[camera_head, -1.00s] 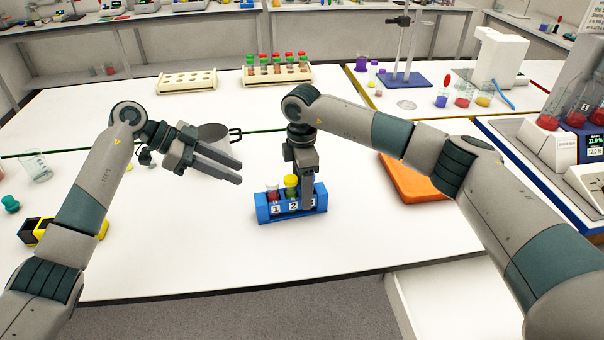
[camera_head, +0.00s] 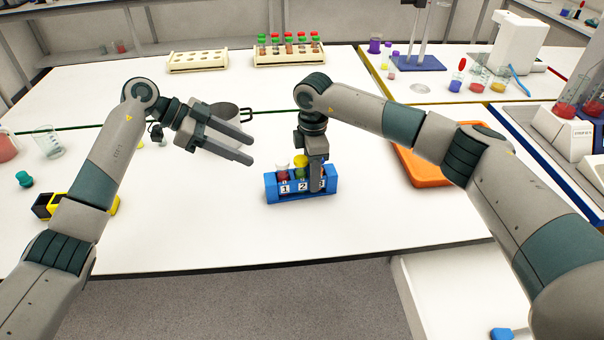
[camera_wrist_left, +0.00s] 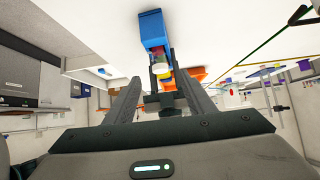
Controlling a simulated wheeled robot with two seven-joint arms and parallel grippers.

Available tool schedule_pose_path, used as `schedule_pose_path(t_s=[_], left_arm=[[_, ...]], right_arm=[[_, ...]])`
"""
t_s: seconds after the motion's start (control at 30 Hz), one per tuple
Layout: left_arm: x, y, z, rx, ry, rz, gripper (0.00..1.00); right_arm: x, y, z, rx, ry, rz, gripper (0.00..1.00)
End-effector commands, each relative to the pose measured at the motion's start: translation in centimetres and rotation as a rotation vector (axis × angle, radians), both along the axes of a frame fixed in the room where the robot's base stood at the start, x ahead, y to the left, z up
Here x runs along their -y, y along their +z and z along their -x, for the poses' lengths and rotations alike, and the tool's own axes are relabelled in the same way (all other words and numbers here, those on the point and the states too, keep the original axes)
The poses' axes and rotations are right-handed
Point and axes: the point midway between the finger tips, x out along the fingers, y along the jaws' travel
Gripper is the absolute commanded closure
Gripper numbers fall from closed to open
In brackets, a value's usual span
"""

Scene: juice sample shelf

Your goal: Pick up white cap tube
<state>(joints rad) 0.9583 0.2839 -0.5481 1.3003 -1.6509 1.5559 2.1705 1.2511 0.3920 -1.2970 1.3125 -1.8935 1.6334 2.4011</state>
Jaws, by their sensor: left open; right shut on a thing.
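The white cap tube (camera_head: 283,171) stands in slot 1 of a blue rack (camera_head: 302,197), with red content below its cap. A yellow-capped tube (camera_head: 301,164) stands in slot 2. My right gripper (camera_head: 316,188) points down at slot 3 and is shut on a tube there, mostly hidden by its fingers. My left gripper (camera_head: 250,150) is open and empty, up and left of the rack, apart from the tubes. In the left wrist view the rack (camera_wrist_left: 152,28) and the white cap (camera_wrist_left: 160,67) appear beyond and between its fingers.
A grey pot (camera_head: 224,112) is behind my left gripper. An orange tray (camera_head: 424,172) lies right of the rack. Yellow and black blocks (camera_head: 46,205) and a beaker (camera_head: 47,141) are at left. Table in front of the rack is clear.

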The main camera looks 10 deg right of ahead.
Motion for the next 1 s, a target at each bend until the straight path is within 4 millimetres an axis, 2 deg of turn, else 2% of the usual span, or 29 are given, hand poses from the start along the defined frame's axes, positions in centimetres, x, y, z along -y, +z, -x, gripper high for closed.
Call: schedule_pose_path(t_s=[0.17, 0.27, 0.37, 0.6, 0.8, 1.0], left_arm=[[1.6, 2.2, -0.3, 0.054, -0.02, 0.087, 0.51], [3.2, 4.7, -0.5, 0.109, -0.034, 0.183, 0.51], [5.0, 8.0, -0.8, 0.177, -0.044, 0.306, 0.51], [8.2, 18.1, -1.6, 0.345, -0.005, 0.649, 0.51], [8.6, 25.8, -3.1, 0.443, 0.112, 0.891, 0.51], [7.6, 31.5, -5.5, 0.489, 0.293, 1.058, 0.51]], right_arm=[[0.0, 0.1, 0.0, 0.001, -0.001, 0.0, 0.87], [0.0, 0.1, 0.0, 0.001, -0.001, 0.0, 0.87], [0.0, 0.1, 0.0, 0.001, -0.001, 0.0, 0.87], [0.0, 0.1, -0.1, 0.001, -0.001, 0.0, 0.87], [0.0, 0.1, -0.1, 0.001, -0.001, 0.0, 0.87], [0.0, 0.1, -0.1, 0.001, -0.001, 0.0, 0.87]])
